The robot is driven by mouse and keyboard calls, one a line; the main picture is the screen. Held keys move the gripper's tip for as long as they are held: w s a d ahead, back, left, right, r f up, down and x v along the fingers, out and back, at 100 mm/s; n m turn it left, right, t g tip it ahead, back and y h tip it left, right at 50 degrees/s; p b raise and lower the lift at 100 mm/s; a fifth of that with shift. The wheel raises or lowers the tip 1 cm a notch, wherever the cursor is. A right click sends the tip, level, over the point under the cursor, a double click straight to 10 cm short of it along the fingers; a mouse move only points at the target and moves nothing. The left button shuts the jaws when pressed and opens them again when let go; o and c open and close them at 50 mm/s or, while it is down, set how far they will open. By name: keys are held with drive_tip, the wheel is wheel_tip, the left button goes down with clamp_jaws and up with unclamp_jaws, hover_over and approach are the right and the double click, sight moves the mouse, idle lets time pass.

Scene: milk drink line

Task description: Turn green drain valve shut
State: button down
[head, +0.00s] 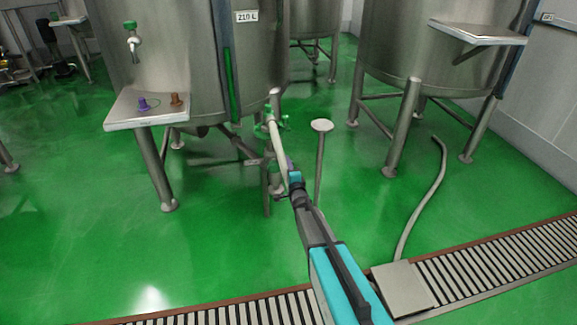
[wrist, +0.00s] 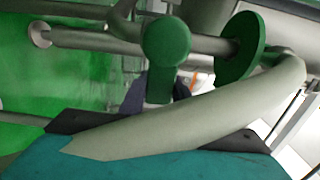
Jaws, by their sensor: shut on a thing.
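The green drain valve (head: 269,121) sits low at the front of the middle tank, by the upper end of a pale tube. In the wrist view its green round knob (wrist: 166,42) and short stem stand beside a green disc (wrist: 243,47). My gripper (head: 290,164) is below the valve in the head view.
The middle tank (head: 170,60) carries a small shelf (head: 122,112) with purple and brown fittings. A thin post with a round top (head: 321,126) stands just right of my gripper. A right tank (head: 400,50), a floor hose (head: 424,195) and a drain grate (head: 500,252) lie right.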

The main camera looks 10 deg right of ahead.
drive_tip(key=shift+s+d+f, duration=0.2)
drive_tip(key=shift+s+f, duration=0.05)
drive_tip(key=shift+f, duration=0.1)
drive_tip(key=c, duration=1.5)
unclamp_jaws()
drive_tip(key=shift+o, duration=0.8)
drive_tip(key=shift+r, duration=0.15)
drive_tip(key=shift+w+a, duration=0.1)
drive_tip(key=shift+r, duration=0.1)
drive_tip(key=s, duration=1.3)
drive_tip(key=shift+s+p, duration=0.4)
drive_tip(key=shift+p, duration=0.05)
drive_tip(key=shift+r, duration=0.1)
